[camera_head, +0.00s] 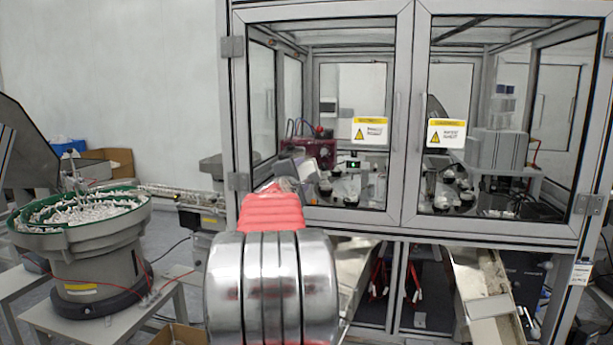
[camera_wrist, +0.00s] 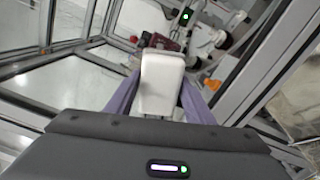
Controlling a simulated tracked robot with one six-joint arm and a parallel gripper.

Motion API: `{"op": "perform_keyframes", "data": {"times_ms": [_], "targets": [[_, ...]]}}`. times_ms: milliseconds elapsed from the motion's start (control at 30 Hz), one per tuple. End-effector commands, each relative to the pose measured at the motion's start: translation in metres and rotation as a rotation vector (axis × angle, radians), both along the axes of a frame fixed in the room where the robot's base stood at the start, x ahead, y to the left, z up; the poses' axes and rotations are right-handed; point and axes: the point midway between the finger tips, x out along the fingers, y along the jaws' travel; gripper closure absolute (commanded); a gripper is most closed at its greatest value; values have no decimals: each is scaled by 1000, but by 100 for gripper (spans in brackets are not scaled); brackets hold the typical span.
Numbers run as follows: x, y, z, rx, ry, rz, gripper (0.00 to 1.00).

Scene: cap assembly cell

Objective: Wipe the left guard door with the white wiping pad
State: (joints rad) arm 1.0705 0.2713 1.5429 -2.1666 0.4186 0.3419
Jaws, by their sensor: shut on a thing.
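The left guard door (camera_head: 323,16) is a grey-framed glass panel with a yellow and white warning label; it looks closed in the head view. My gripper (camera_wrist: 161,78) has purple fingers shut on the white wiping pad (camera_wrist: 162,84), which sits between them and points away from the wrist. In the head view my gripper (camera_head: 294,168) is in front of the lower left part of this door, mostly hidden behind my red and silver arm. I cannot tell whether the pad touches the glass.
The right guard door (camera_head: 515,12) stands beside it, also closed. A bowl feeder (camera_head: 85,240) with a green rim and many small white parts stands at the left, with a track (camera_head: 178,192) leading toward the cell. Open floor lies between feeder and wall.

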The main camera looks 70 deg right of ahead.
Motion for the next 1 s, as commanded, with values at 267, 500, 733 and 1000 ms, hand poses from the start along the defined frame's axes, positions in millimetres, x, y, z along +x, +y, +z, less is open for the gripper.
{"op": "perform_keyframes", "data": {"times_ms": [267,500,733,1000], "targets": [[4,0,-2,4,2,3,76],[10,1,-3,6,2,6,76],[24,4,-3,4,2,5,76],[37,7,-2,3,1,3,76]]}}
